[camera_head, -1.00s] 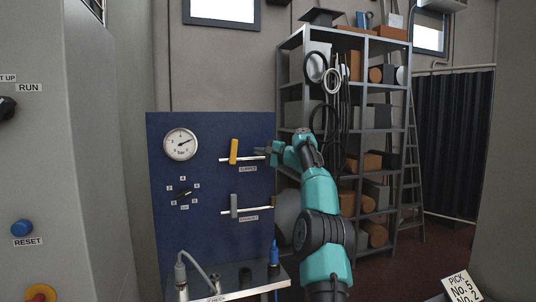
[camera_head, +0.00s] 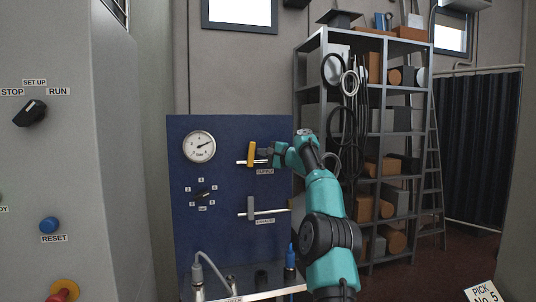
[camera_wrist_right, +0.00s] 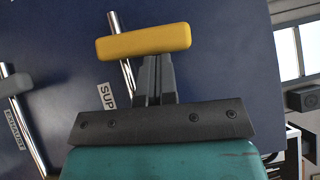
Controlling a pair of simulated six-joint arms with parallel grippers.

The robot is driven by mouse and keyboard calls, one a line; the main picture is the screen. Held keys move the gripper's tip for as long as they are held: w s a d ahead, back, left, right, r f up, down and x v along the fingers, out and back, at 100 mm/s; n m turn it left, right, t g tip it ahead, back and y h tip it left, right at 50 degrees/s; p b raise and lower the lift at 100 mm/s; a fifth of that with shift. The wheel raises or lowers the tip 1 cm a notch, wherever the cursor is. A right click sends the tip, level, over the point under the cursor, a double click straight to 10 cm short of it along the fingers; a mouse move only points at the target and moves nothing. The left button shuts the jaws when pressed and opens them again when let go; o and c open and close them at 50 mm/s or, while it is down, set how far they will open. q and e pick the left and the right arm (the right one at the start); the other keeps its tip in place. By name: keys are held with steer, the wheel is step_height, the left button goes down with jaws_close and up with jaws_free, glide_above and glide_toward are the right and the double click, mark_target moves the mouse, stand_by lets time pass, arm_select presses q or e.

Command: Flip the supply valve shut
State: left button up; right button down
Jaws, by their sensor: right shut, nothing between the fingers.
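The supply valve's yellow handle (camera_head: 251,154) stands upright across its horizontal metal pipe on the blue panel (camera_head: 230,136). The SUPPLY label sits just below it. My right gripper (camera_head: 262,154) is at the right side of the handle, its fingers shut and empty. In the right wrist view the yellow handle (camera_wrist_right: 143,42) lies just beyond the shut fingertips (camera_wrist_right: 152,62). The tips are at or very near the handle; I cannot tell whether they touch. The handle is not between the fingers. My left gripper is not in view.
Below is the exhaust valve with a grey handle (camera_head: 251,208), also upright. A pressure gauge (camera_head: 199,147) and a selector knob (camera_head: 202,195) are on the panel's left. A ledge with fittings (camera_head: 262,295) is underneath. A grey cabinet (camera_head: 80,150) stands left, shelving (camera_head: 370,90) behind right.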

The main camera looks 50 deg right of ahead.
steer(key=shift+a, duration=0.1)
steer(key=shift+w+a+r, duration=0.35)
steer(key=shift+w+a, duration=0.05)
steer(key=shift+a, duration=0.15)
stand_by(0.4)
steer(key=s+d, duration=0.5)
steer(key=s, duration=0.7)
steer(key=shift+d, duration=0.3)
steer(key=shift+s, duration=0.1)
steer(key=shift+f, duration=0.15)
